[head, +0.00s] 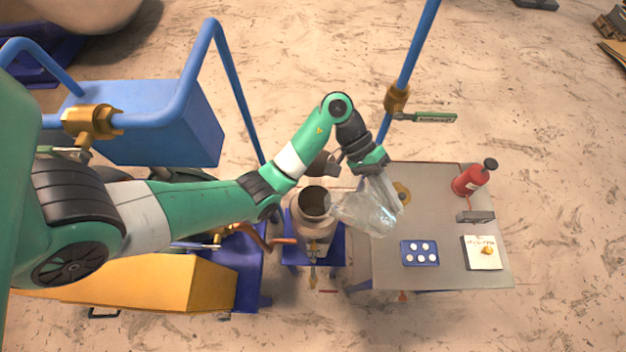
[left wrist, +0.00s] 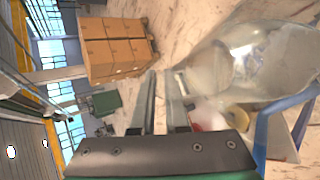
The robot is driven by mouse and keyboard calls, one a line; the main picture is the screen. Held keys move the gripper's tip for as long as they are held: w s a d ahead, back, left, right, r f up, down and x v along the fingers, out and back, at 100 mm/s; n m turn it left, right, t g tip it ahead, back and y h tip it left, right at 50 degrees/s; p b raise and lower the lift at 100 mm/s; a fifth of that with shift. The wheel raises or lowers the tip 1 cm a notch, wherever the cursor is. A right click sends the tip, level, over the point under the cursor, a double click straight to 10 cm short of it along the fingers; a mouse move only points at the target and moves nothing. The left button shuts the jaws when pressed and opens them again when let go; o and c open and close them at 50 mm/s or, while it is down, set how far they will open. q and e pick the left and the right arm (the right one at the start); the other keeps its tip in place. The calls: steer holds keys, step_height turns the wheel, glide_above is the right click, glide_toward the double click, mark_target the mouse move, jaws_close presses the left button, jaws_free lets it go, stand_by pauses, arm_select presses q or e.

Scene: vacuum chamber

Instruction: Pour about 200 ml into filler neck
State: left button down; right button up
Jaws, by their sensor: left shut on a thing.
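A clear see-through jug (head: 365,214) is held by my left gripper (head: 379,178), whose jaws are shut on it. The jug lies strongly tilted, with its left end beside the right rim of the open metal filler neck (head: 314,203). From above, that end overlaps or nearly meets the rim; the height between them cannot be told. In the left wrist view the jug (left wrist: 255,62) fills the upper right, beside the gripper fingers (left wrist: 162,108). I cannot make out the liquid level or a stream. My right gripper is not in view.
A grey table (head: 440,210) stands to the right, with a red bottle (head: 468,181), a blue tray of white discs (head: 420,252) and a white notepad (head: 478,262). A blue pipe (head: 416,50) with a green-handled valve (head: 434,117) rises behind. Cardboard boxes (left wrist: 112,50) show in the wrist view.

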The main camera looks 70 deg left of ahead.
mark_target(381, 192)
arm_select(q)
steer(key=shift+s+a+r, duration=0.1)
steer(key=shift+s+r, duration=0.05)
steer(key=shift+r, duration=0.15)
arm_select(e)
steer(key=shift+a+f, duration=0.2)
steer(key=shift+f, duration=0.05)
arm_select(q)
steer(key=shift+s+a+r+t+h+b, duration=0.3)
steer(key=shift+r+b, duration=0.1)
steer(key=shift+b, duration=0.25)
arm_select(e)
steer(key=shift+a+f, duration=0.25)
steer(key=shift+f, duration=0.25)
arm_select(q)
steer(key=shift+s+a+r+m+t+h+b, duration=0.35)
steer(key=shift+s+r+h+b, duration=0.3)
steer(key=shift+b, duration=0.55)
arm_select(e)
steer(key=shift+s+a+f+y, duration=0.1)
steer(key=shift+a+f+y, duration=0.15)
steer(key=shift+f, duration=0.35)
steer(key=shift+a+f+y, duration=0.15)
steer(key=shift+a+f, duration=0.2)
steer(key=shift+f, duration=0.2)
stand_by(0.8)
